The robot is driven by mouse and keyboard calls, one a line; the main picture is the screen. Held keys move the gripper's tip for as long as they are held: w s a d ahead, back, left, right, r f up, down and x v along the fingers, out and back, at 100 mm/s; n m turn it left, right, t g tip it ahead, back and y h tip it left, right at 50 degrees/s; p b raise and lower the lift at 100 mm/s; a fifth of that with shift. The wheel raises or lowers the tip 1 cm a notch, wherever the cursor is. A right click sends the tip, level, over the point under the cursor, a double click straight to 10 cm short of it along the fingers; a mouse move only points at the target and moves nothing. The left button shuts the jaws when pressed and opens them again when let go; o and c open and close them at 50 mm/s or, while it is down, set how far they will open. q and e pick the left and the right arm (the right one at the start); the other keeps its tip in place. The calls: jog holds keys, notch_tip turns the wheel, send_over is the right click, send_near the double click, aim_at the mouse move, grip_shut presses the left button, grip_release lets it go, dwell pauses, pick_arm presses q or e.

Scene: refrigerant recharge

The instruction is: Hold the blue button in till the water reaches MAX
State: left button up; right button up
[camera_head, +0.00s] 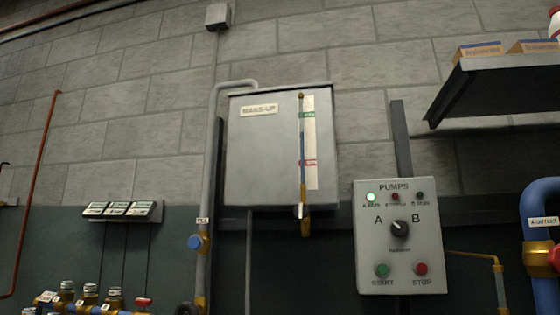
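The blue button (195,242) is a small round knob on the grey vertical pipe at the left of the make-up tank (260,160). Nothing touches it in this view. The grey tank hangs on the wall and carries a "MAKE-UP" label. A thin sight tube (302,150) runs down its right side in front of a pale scale strip. The strip has a green mark (308,115) high up and a red mark (309,162) lower down; their words are too small to read. The tube looks bluish below about the green mark, but the exact water level is unclear. Neither gripper shows.
A pumps panel (398,235) with an A/B selector, START and STOP buttons is right of the tank; its left lamp glows green. A shelf (490,85) juts out at upper right. Valves (90,295) stand at lower left, and a blue pipe (540,210) at far right.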

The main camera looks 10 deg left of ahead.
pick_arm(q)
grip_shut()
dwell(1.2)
